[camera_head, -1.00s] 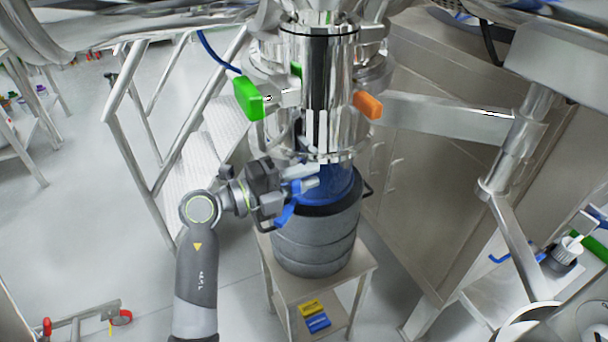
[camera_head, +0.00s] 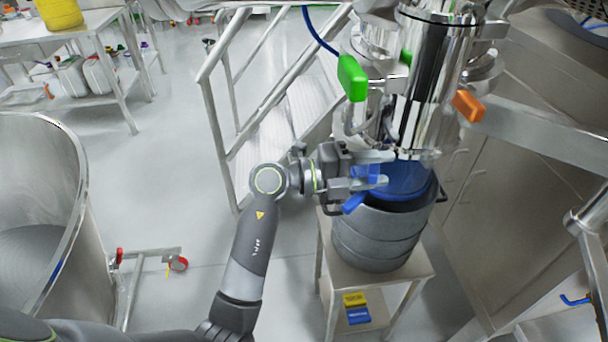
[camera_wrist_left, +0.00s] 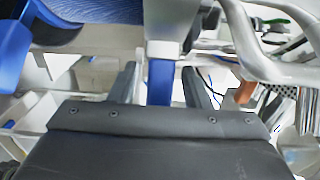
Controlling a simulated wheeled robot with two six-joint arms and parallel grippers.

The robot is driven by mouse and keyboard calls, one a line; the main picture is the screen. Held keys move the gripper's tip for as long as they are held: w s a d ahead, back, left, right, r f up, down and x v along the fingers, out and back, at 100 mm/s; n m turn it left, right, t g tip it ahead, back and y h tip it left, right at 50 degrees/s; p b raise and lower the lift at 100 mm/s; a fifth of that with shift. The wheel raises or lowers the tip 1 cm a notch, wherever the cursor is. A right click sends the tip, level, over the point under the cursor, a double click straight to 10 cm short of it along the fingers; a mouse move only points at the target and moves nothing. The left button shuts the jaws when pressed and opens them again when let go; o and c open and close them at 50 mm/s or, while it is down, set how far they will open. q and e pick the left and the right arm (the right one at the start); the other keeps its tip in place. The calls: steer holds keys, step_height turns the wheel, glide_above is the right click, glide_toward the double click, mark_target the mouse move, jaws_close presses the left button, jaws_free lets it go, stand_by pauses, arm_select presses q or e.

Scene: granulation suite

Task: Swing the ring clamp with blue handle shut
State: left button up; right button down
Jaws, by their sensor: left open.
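My left gripper (camera_head: 374,172) is open beside the steel outlet, level with the top of the grey drum. A blue bar, apparently the ring clamp's handle (camera_wrist_left: 160,82), stands between its two spread fingers in the left wrist view. The same blue shows between the fingers in the head view (camera_head: 374,175). A second blue piece (camera_head: 354,203) shows just below the fingers. I cannot tell whether it belongs to the clamp. The clamp's ring is mostly hidden, so its opening is unclear. My right gripper is out of view.
The steel vessel (camera_head: 432,80) with a green handle (camera_head: 352,78) and an orange handle (camera_head: 468,106) stands above the grey drum (camera_head: 375,240) and its blue liner (camera_head: 405,182). The drum rests on a small table (camera_head: 415,268). Stair railings (camera_head: 240,85) rise behind my arm.

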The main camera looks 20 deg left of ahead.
arm_select(q)
steer(key=b+v, duration=0.2)
steer(key=v, duration=1.4)
steer(key=shift+s, duration=0.1)
